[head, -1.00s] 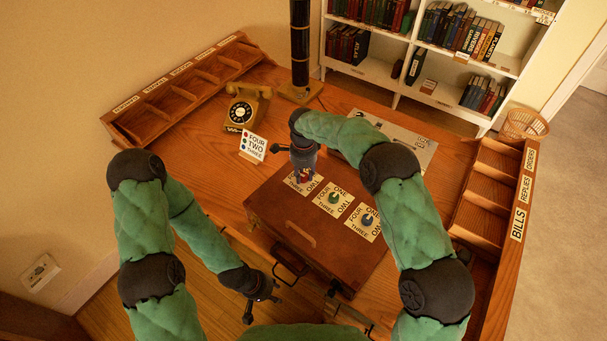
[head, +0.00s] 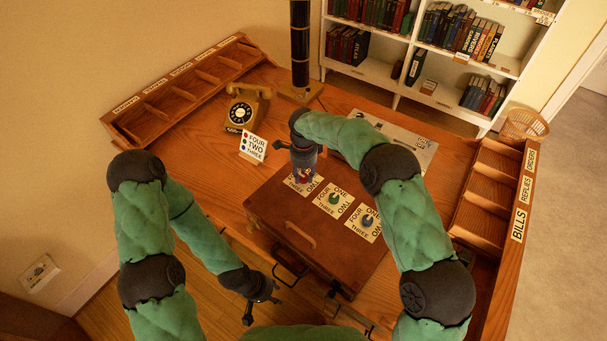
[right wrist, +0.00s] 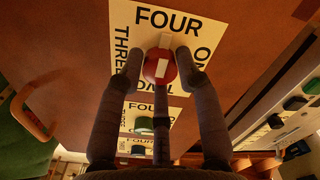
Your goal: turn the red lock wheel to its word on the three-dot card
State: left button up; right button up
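The three-dot card (head: 253,146) stands on the desk left of the case and reads FOUR by the red dot, TWO by green, THREE by blue. The red lock wheel (right wrist: 160,68) sits on its word plate (right wrist: 123,18) on the brown case (head: 290,222). Its white pointer is toward FOUR in the right wrist view. My right gripper (head: 304,178) is over the wheel, its fingers around it. They look slightly apart from the wheel's sides, though contact is hard to judge. My left gripper (head: 262,311) is open and empty, low in front of the desk.
The green wheel (head: 334,198) and blue wheel (head: 367,220) sit on plates beside the red one. A telephone (head: 246,108), a black column (head: 300,45) and pigeonhole racks (head: 180,92) stand around the desk.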

aim_at(303, 177)
jog(key=shift+o, duration=0.9)
jog(key=shift+r, duration=0.1)
notch_tip(303, 177, up, 12)
dwell(0.3)
